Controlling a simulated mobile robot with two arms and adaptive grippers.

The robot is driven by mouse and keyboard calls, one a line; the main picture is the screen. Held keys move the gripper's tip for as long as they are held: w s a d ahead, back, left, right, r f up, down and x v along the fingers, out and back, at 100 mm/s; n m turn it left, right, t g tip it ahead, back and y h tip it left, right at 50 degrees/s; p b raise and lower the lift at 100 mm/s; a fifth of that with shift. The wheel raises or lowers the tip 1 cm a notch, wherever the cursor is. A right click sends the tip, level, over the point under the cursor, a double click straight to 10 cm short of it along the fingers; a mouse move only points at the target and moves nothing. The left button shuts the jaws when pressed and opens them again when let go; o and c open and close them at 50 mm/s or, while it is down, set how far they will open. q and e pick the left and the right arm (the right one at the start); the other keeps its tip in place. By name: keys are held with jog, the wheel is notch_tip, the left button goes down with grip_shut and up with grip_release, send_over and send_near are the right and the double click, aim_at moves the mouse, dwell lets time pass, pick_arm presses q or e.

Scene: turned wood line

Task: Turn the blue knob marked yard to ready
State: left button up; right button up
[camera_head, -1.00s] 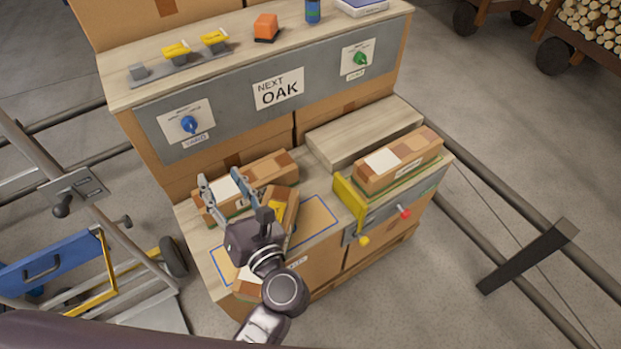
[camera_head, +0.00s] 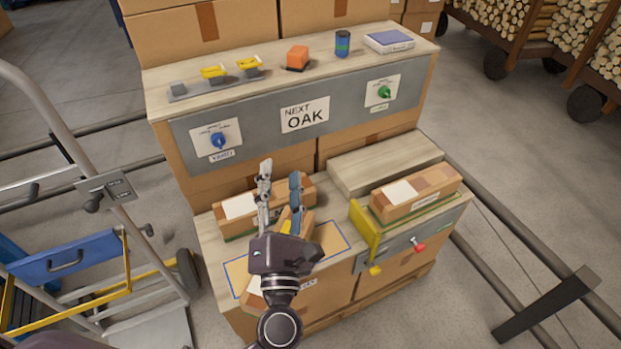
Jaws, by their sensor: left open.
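The blue knob (camera_head: 218,141) sits on a white dial plate (camera_head: 229,132) at the left end of the grey panel, above a small label that reads YARD. The markings around the knob are too small to read. My left gripper (camera_head: 280,172) is open, its two fingers pointing up toward the panel. My right gripper is not in view.
A green knob (camera_head: 384,92) is on the panel's right, with a NEXT OAK sign (camera_head: 305,114) between. A trolley with a blue case (camera_head: 66,257) stands at left.

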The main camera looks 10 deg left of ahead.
pick_arm(q)
jog(key=shift+d+r+m+t+h, duration=0.15)
jog(key=shift+d+r+m+h, duration=0.1)
jog(key=shift+d+m+h, duration=1)
jog(key=shift+d+r+m+t+h, duration=0.2)
jog(key=shift+d+m+h, duration=0.6)
jog(key=shift+m, duration=0.8)
jog(key=shift+d+r+m+t+h, duration=0.2)
jog(key=shift+d+m+h, duration=0.55)
jog(key=shift+m+h, duration=0.6)
